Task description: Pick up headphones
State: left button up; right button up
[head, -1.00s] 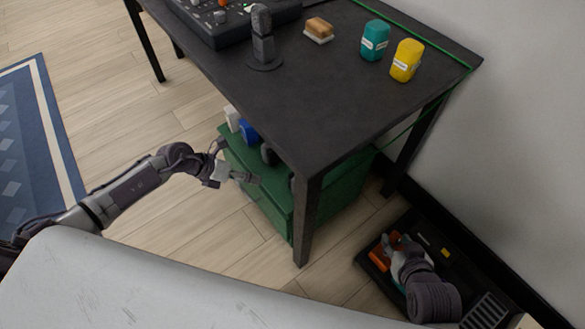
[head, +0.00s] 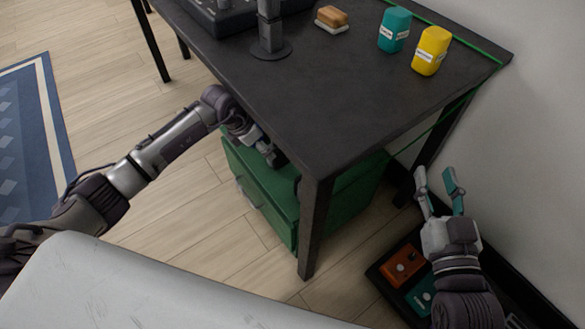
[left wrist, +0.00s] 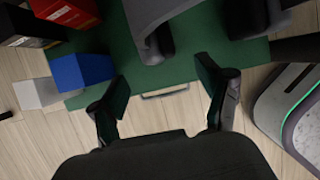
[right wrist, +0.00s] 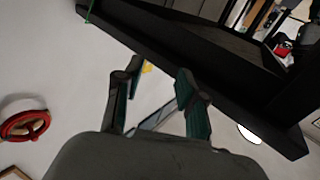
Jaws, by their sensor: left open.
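What look like the headphones, dark grey with two padded parts, show in the left wrist view (left wrist: 150,20) on top of the green cabinet (left wrist: 190,65), at the upper middle of the picture. My left gripper (left wrist: 163,82) is open over the cabinet's near edge, its fingers pointing towards them and apart from them. In the head view the left gripper (head: 266,150) is under the table's edge by the cabinet, and the headphones cannot be made out there. My right gripper (head: 439,185) is open and empty right of the table, above the floor.
The black table (head: 350,95) overhangs the cabinet, with a leg (head: 313,230) in front. A blue object (left wrist: 82,72), a white one (left wrist: 38,93) and red and black boxes (left wrist: 65,12) are left of the headphones. A tray with an orange pedal (head: 403,266) lies on the floor.

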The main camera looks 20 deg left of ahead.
aim_at(271, 168)
pick_arm(q)
jog(key=b+x, duration=0.1)
jog(key=x, duration=0.3)
jog(key=shift+w+d+f+b, duration=0.1)
jog(key=shift+w+f+b, duration=0.15)
jog(key=shift+b, duration=0.15)
jog(key=shift+f, duration=0.2)
jog(key=c, duration=1.2)
jog(key=shift+c, duration=1.2)
pick_arm(e)
notch_tip(271, 168, up, 7)
jog(key=s+t+y, duration=0.1)
jog(key=s+t, duration=0.1)
jog(key=t, duration=0.3)
jog(key=shift+a+r+y, duration=0.15)
jog(key=shift+a+y, duration=0.15)
jog(key=shift+y, duration=0.1)
pick_arm(q)
jog(key=shift+r, duration=0.15)
pick_arm(e)
jog(key=shift+w, duration=0.15)
